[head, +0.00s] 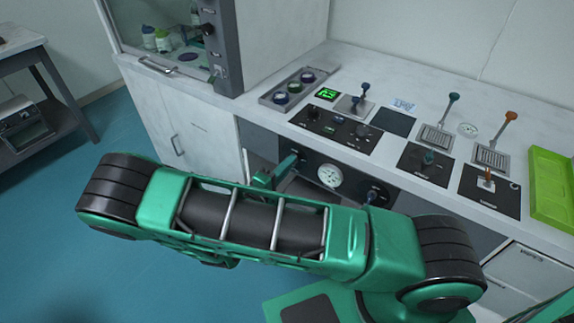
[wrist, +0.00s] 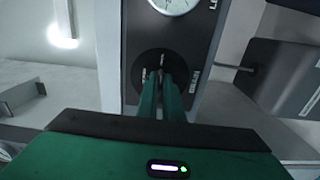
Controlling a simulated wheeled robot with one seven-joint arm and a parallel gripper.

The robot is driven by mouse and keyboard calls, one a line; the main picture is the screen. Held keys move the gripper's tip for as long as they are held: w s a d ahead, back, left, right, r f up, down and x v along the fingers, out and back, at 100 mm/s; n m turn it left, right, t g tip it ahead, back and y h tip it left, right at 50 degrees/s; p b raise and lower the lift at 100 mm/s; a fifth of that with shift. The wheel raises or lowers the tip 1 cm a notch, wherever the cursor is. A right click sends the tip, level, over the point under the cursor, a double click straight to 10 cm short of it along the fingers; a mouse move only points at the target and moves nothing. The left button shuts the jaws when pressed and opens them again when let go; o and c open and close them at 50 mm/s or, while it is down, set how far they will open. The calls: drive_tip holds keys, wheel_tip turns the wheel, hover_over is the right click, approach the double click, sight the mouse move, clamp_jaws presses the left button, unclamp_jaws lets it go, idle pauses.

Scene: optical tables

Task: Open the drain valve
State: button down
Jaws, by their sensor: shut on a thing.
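My gripper (wrist: 162,82) is shut on the small handle of a valve on a round black dial (wrist: 143,69) in the wrist view. The handle is mostly hidden between the green fingertips. Labels beside the dial are too blurred to read, so I cannot confirm that this is the drain valve. In the head view my gripper (head: 287,166) reaches the left end of the dark front panel (head: 315,170), left of the white gauge (head: 330,176). A second valve handle (head: 371,197) is at the panel's right end, clear of the gripper.
The white countertop (head: 410,90) above holds control panels, a green display (head: 327,94), levers with blue, green and orange knobs, and a lime-green tray (head: 552,185). A fume cupboard (head: 170,40) stands at the left. The blue floor is open at the lower left.

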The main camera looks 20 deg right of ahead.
drive_tip(key=shift+a+f, duration=0.2)
drive_tip(key=c, duration=1.9)
unclamp_jaws()
drive_tip(key=shift+d+r, duration=0.1)
drive_tip(key=v, duration=1.1)
drive_tip(key=shift+w, duration=0.1)
drive_tip(key=shift+d, duration=0.1)
